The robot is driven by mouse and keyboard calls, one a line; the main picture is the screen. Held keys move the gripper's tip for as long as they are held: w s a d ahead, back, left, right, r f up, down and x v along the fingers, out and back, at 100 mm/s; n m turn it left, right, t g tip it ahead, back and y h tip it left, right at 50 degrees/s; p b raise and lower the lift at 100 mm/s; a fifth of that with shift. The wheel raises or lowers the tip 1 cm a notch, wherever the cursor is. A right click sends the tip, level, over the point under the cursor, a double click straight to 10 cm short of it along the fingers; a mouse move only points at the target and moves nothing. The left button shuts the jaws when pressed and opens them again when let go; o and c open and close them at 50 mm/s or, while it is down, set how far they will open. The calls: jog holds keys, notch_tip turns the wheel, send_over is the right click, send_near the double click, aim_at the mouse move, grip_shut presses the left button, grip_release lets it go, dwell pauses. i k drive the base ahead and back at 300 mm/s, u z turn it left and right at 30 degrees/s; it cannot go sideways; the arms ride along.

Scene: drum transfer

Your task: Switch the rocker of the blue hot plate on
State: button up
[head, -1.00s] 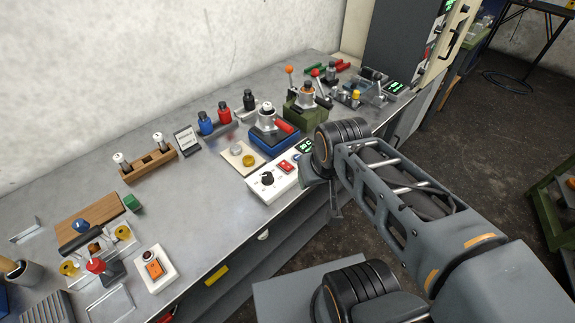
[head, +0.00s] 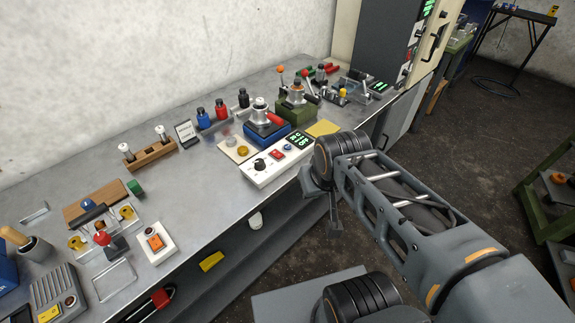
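No blue hot plate is plain to me. A white control box (head: 258,174) near the bench's front edge has a black knob, a red rocker (head: 277,154) and a lit green display (head: 298,142). Whether it belongs to a hot plate I cannot tell, nor the rocker's position. Behind it stands a blue-based device (head: 264,134) with a metal top and red handle. My gripper (head: 333,212) hangs just right of the white box, past the bench's front edge, touching nothing visible. Its fingers are small and seen side-on, so their opening is unclear.
A white box with an orange rocker (head: 155,242) and a grey box with a yellow switch (head: 50,312) stand at the left. A green-based device (head: 294,113) stands farther back. Bare bench (head: 205,195) lies left of the control box.

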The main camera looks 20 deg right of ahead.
aim_at(275, 153)
jog(key=k, duration=0.15)
jog(key=z, duration=0.75)
jog(key=i, duration=0.65)
jog(key=u, duration=2)
